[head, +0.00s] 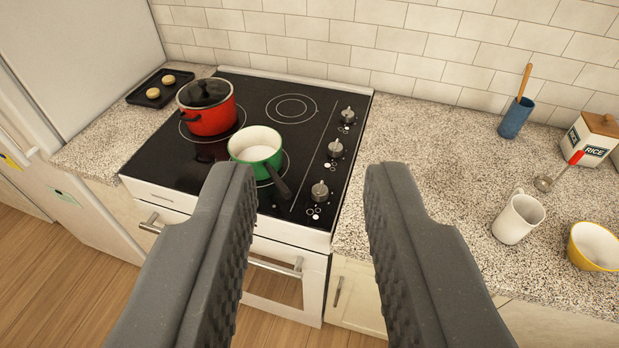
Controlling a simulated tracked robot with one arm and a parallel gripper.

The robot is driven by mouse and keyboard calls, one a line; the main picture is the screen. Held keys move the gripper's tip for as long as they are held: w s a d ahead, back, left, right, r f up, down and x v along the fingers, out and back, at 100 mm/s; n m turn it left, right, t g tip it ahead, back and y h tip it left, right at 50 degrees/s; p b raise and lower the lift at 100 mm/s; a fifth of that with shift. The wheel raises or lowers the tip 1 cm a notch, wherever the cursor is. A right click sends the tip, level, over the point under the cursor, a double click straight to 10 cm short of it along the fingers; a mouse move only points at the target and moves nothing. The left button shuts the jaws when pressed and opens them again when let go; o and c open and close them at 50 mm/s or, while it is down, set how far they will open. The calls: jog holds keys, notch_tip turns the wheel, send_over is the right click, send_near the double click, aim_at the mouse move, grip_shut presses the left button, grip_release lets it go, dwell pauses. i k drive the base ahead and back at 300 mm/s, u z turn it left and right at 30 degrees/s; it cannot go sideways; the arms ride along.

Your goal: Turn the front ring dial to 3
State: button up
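The cooktop (160,150) is black glass with a column of three silver dials along its right side. The front ring dial (320,191) is the one nearest me, with white marks beside it that are too small to read. The middle dial (335,148) and the rear dial (347,115) sit behind it. My gripper (308,172) is open and empty, its two grey ribbed fingers wide apart. In the picture the front dial shows between the fingertips. The fingers do not appear to touch it, and the dial lies beyond them.
A green pot (256,146) stands on the front burner, its dark handle pointing toward the front dial. A red lidded pot (207,108) stands behind left. A white mug (518,217), yellow bowl (594,247) and blue utensil cup (516,118) stand on the right counter (430,150).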

aim_at(319, 192)
jog(key=i, duration=0.85)
jog(key=z, duration=0.05)
